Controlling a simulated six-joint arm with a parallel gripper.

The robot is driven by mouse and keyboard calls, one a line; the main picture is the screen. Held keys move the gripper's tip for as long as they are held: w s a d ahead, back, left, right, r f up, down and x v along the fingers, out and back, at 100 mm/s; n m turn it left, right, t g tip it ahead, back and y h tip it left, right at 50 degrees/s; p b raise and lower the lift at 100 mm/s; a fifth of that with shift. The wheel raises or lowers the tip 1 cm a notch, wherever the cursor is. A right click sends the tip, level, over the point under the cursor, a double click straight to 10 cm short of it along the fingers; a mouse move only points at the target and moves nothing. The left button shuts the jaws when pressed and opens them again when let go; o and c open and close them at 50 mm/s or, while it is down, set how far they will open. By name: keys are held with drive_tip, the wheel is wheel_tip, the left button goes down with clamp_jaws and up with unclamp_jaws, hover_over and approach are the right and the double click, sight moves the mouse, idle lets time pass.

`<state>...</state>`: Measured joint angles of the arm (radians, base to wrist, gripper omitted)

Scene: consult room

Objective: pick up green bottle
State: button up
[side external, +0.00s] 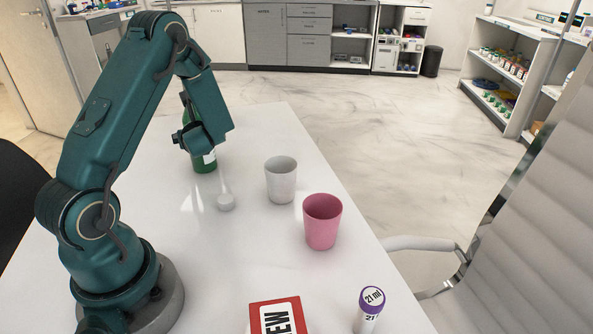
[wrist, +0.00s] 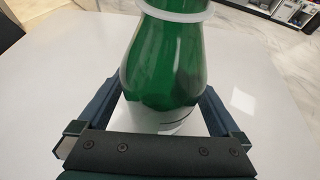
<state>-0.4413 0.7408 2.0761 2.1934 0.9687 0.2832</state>
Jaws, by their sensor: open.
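The green bottle (side external: 204,162) stands upright on the white table, with a pale label low on its side. In the side view my arm and gripper hide much of its upper part. In the wrist view the bottle (wrist: 165,62) fills the middle, with a white ring around its neck. My gripper (side external: 190,140) is open at the bottle. In the wrist view its two fingers (wrist: 162,108) lie to the left and right of the bottle, with a gap showing on each side near the finger bases. I cannot tell whether the fingertips touch it.
A red box (side external: 278,315) and a purple-capped vial (side external: 369,308) are at the front. A chair (side external: 530,210) is at right.

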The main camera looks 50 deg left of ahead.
drive_tip(key=shift+a+f, duration=0.1)
drive_tip(key=shift+a, duration=0.15)
drive_tip(key=shift+c, duration=0.3)
drive_tip(key=c, duration=1.5)
drive_tip(key=shift+o, duration=0.2)
drive_tip(key=shift+r, duration=0.2)
drive_tip(key=s+a+r, duration=0.1)
drive_tip(key=s+r, duration=0.9)
drive_tip(key=s, duration=0.1)
drive_tip(key=shift+s+a+r, duration=0.15)
drive_tip(key=shift+a+r, duration=0.15)
drive_tip(key=shift+a, duration=0.05)
